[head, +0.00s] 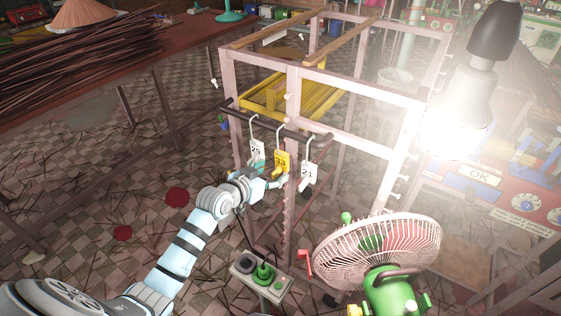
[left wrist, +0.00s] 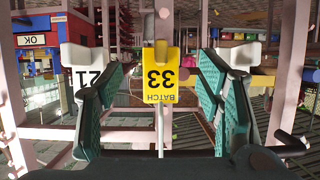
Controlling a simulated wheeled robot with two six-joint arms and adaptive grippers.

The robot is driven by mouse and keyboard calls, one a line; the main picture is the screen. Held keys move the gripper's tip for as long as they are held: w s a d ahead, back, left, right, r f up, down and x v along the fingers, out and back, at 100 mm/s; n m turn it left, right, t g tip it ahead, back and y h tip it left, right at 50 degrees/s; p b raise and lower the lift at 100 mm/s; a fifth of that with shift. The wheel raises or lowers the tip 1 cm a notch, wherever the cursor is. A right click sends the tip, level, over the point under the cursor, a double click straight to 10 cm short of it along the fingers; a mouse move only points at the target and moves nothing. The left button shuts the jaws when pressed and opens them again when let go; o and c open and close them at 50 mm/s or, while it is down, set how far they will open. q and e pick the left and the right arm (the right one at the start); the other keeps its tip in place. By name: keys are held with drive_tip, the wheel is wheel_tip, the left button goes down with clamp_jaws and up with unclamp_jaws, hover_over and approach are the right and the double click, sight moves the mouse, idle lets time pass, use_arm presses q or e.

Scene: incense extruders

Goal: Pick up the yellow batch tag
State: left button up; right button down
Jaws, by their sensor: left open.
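The yellow batch tag (head: 281,160), marked 33, hangs from a hook on the dark bar of the pale wooden rack, between two white tags. In the left wrist view the yellow tag (left wrist: 159,76) appears upside down in the middle. My left gripper (head: 266,181) is at the tag's lower end. Its teal-padded fingers (left wrist: 165,88) are open, one on each side of the yellow tag, with a gap to each side. A white tag marked 21 (left wrist: 83,68) and another white tag (left wrist: 238,54) are partly hidden behind the fingers. My right gripper is not in view.
The white tags marked 25 (head: 257,150) and 21 (head: 308,176) hang close on either side. A rack post (head: 292,100) stands just behind. A pink fan (head: 377,250) and a small control box (head: 262,277) stand nearby. A bright lamp (head: 460,125) hangs at right.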

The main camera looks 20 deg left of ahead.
sight(276, 170)
use_arm(q)
drive_tip(key=x, duration=0.3)
drive_tip(key=shift+f+b, duration=0.15)
drive_tip(key=shift+b, duration=0.15)
drive_tip(key=shift+w, duration=0.25)
drive_tip(key=shift+s, duration=0.1)
drive_tip(key=c, duration=1.2)
drive_tip(key=shift+o, duration=0.2)
